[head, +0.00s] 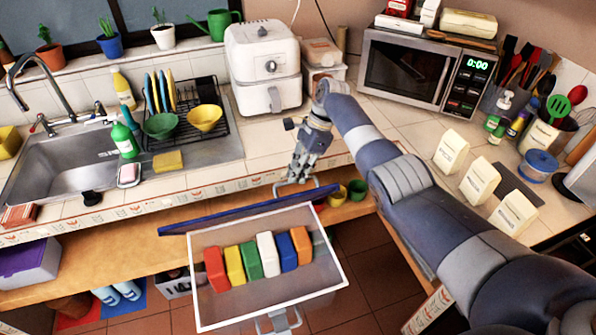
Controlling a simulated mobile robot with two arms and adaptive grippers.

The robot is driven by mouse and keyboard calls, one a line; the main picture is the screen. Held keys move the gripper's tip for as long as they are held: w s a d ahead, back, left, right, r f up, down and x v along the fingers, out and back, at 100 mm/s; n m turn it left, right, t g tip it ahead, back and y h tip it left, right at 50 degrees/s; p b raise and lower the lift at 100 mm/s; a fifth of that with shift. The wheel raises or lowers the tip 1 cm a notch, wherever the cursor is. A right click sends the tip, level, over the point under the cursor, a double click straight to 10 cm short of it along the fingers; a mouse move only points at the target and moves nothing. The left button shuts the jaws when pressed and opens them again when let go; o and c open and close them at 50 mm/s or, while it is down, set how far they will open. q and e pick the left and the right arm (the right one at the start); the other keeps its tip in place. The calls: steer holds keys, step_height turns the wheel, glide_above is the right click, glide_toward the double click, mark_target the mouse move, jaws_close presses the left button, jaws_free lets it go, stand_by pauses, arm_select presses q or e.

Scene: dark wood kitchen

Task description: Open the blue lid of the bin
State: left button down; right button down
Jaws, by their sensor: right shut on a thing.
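The bin (195,290) is a white-rimmed box at the lower middle. Several coloured blocks stand in a row inside it, in plain view from above. The blue lid (225,215) stands raised at the bin's far side, seen almost edge-on. A pale grey handle sticks out from the lid's far side. My right gripper (294,181) reaches down from the right behind the lid and is shut on this handle. The exact finger contact is small and partly hidden. My left gripper is not in view.
The tiled counter edge (190,198) runs close behind the lid and gripper. A white air fryer (264,65) and a dish rack (215,95) stand on the counter above. Small cups (357,190) sit on the wooden shelf to the right. Tiled floor is clear right of the bin.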

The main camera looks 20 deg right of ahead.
stand_by(0.8)
steer(key=c, duration=1.7)
jaws_free()
steer(key=shift+r, duration=0.1)
steer(key=v, duration=1.2)
